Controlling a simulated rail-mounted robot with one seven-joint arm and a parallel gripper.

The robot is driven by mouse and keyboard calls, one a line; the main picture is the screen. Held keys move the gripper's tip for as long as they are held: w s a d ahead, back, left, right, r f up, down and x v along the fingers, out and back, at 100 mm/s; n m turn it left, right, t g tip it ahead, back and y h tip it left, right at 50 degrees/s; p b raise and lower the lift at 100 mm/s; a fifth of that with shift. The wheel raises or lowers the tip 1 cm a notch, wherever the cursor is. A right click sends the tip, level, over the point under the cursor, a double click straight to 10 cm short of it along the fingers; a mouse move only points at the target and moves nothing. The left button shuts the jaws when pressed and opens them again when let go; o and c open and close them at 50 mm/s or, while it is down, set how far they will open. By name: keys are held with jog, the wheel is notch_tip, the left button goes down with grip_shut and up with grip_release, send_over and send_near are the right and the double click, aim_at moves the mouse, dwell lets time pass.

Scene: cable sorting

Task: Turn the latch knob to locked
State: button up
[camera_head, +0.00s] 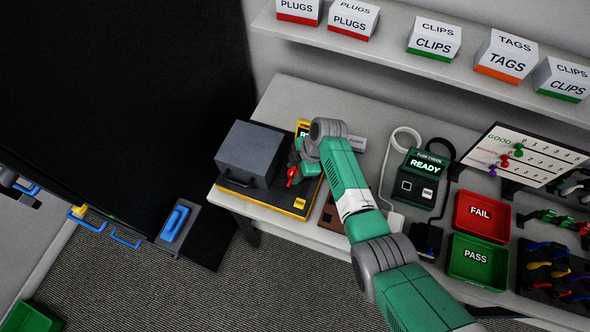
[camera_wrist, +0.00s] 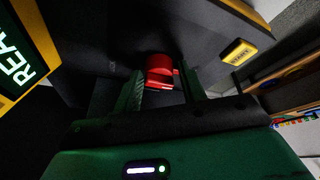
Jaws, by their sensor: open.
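The red latch knob (camera_head: 292,177) is at the right side of the dark grey lidded box (camera_head: 258,148), above its black and yellow base (camera_head: 272,203). In the wrist view the red knob (camera_wrist: 160,68) lies ahead, between my gripper's (camera_wrist: 163,88) two fingers. My gripper (camera_head: 296,165) is open at the knob in the head view. I cannot tell whether the fingers touch it. The knob's lock marks are not readable, and my gripper partly hides that side of the box.
A yellow button (camera_wrist: 238,52) sits on the dark panel beside the knob. A yellow-framed display (camera_head: 303,128) stands close behind my gripper. To the right on the table are a fuse checker (camera_head: 418,178), a red FAIL tray (camera_head: 458,218) and a green PASS tray (camera_head: 456,272).

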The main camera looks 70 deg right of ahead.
jog(key=c, duration=0.7)
jog(key=shift+o, duration=0.2)
jog(key=m+p, duration=0.1)
jog(key=m+h+p, duration=0.1)
jog(key=m, duration=0.1)
jog(key=shift+a+r+m+t, duration=0.1)
jog(key=shift+a+m+t, duration=0.05)
jog(key=shift+m+t, duration=0.15)
jog(key=m+h+p, duration=0.1)
jog(key=m, duration=0.2)
jog(key=shift+a+m+h, duration=0.1)
jog(key=shift+m+h, duration=0.2)
jog(key=shift+h, duration=0.1)
jog(key=m+h+p, duration=0.1)
jog(key=m, duration=0.1)
jog(key=m+g+h, duration=0.1)
jog(key=m, duration=0.2)
jog(key=shift+w+a+p, duration=0.1)
jog(key=shift+a+p, duration=0.05)
jog(key=shift+p, duration=0.2)
jog(key=shift+w+f+m+g+h, duration=0.1)
jog(key=shift+m+g+h, duration=0.25)
jog(key=shift+m, duration=1.05)
jog(key=shift+f+m+g+h, duration=0.1)
jog(key=shift+m+g+h, duration=0.25)
jog(key=shift+m, duration=1.05)
